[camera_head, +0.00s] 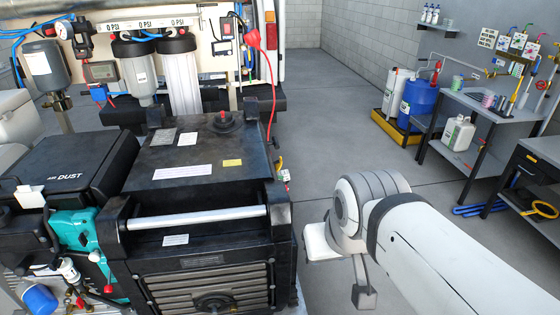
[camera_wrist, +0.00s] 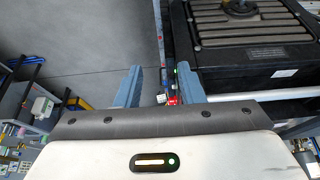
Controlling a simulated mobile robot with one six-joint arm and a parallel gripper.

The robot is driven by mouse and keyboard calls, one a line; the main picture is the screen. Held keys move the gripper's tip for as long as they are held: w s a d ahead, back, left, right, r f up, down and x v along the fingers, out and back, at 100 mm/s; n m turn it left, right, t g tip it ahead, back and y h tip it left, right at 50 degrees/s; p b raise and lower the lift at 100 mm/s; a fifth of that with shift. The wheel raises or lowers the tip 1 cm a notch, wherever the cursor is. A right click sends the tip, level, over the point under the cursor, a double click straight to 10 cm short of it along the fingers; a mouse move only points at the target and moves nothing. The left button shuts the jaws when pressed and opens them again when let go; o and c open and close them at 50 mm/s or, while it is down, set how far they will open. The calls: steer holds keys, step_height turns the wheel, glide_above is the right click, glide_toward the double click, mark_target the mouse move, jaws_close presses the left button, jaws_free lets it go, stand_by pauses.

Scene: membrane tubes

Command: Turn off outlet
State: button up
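My gripper (camera_wrist: 159,72) shows in the wrist view with its two blue-grey fingers apart and nothing held between them. A small red part (camera_wrist: 172,100) and a green light show close to the right finger, by the side of the black machine. I cannot tell whether they belong to the outlet. My fingertips are not visible in the head view.
The black machine (camera_head: 200,165) fills the left front, and it also shows in the wrist view (camera_wrist: 245,30). Filter housings (camera_head: 181,80) hang on the panel. A workbench (camera_head: 500,105) and a blue drum (camera_head: 418,100) stand at right. Grey floor between them is clear.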

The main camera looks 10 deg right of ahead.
steer(key=shift+f, duration=0.2)
steer(key=shift+c, duration=0.6)
steer(key=shift+g, duration=0.6)
steer(key=s+b+x, duration=0.1)
steer(key=b+x, duration=0.5)
steer(key=x, duration=0.1)
steer(key=s+b+x, duration=0.1)
steer(key=b+x, duration=0.2)
steer(key=x, duration=0.1)
steer(key=shift+s+f, duration=0.3)
steer(key=shift+f, duration=0.15)
jaws_close()
steer(key=shift+r, duration=0.2)
